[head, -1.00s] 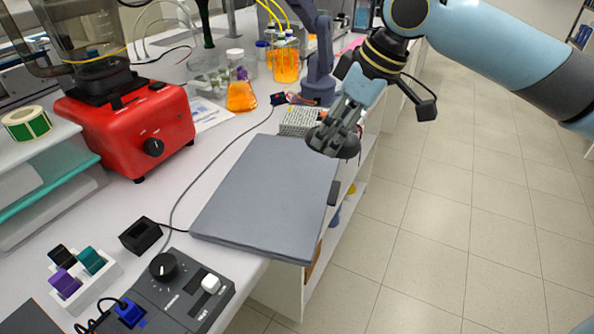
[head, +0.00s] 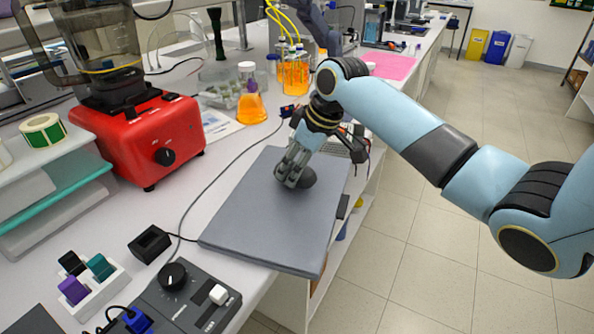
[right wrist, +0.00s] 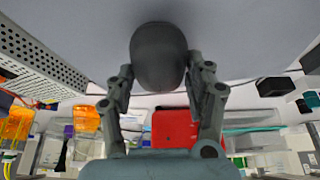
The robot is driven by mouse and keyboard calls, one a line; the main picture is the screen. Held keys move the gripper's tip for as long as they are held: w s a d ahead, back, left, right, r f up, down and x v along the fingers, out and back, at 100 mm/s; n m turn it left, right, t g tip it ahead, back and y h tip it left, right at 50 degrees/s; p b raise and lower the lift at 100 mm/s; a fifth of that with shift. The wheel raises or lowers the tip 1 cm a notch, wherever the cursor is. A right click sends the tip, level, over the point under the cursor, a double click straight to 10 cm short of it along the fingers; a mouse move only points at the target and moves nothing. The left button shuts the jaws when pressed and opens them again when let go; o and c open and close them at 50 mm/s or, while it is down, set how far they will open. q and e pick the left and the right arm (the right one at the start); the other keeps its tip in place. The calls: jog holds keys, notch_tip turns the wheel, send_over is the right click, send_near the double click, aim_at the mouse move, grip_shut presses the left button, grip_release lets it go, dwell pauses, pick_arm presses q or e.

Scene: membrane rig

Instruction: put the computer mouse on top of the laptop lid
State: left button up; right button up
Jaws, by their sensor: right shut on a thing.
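The closed grey laptop (head: 265,225) lies on the bench near its right edge. The dark computer mouse (head: 308,178) is over the far part of the lid. My left gripper is not in view.
A red blender base (head: 140,140) stands at the left. An orange flask (head: 250,100) and an orange bottle (head: 295,75) stand behind the laptop. A control box with a dial (head: 190,300) is at the near left. A cable runs along the laptop's left side.

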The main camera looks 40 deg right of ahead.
jog(key=shift+f, duration=0.95)
jog(key=shift+f, duration=0.1)
jog(key=o, duration=1.2)
jog(key=v, duration=1.2)
jog(key=shift+s, duration=0.1)
